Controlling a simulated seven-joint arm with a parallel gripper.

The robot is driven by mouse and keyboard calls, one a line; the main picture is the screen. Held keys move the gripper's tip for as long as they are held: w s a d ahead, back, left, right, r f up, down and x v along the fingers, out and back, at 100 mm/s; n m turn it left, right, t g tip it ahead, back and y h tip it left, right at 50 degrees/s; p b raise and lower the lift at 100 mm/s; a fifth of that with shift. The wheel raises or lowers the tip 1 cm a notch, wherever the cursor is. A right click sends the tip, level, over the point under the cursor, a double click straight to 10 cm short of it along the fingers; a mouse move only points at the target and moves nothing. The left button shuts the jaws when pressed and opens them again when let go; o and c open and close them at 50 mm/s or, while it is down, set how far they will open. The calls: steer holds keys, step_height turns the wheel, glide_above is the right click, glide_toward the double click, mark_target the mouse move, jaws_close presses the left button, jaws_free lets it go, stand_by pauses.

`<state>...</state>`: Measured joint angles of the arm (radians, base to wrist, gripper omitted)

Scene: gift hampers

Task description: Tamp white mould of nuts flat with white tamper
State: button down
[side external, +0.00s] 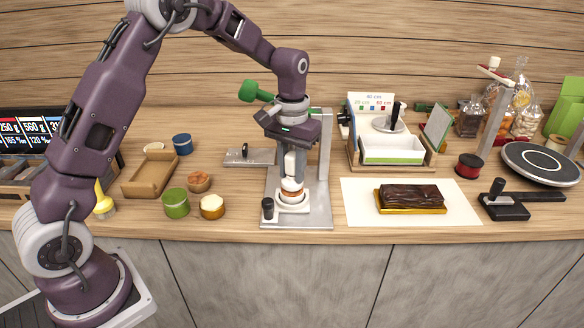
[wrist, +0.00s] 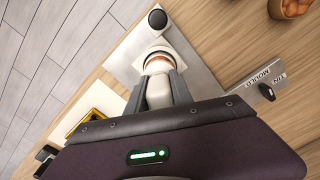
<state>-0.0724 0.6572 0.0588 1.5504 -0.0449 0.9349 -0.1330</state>
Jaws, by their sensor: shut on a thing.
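My gripper (side external: 291,172) points straight down over the metal stand at the middle of the counter. It is shut on the white tamper (wrist: 159,92), whose pale body shows between the two fingers in the wrist view. The white mould (side external: 292,206) sits on the front of the metal base plate (side external: 318,214). The tamper's lower end is at the mould's mouth, directly above or inside it; I cannot tell how deep. A brown-orange band shows there, and the nuts themselves are mostly hidden. In the wrist view the mould (wrist: 155,50) lies just beyond the fingertips.
A black knob (side external: 267,208) stands at the plate's front left corner. A chocolate bar (side external: 411,197) lies on a white sheet (side external: 360,214) to the right.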

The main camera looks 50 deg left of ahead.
steer(key=shift+f, duration=0.75)
steer(key=shift+r, duration=0.1)
steer(key=shift+r, duration=1.45)
steer(key=shift+f, duration=0.1)
steer(key=shift+f, duration=0.6)
steer(key=shift+f, duration=0.85)
steer(key=shift+r, duration=1.55)
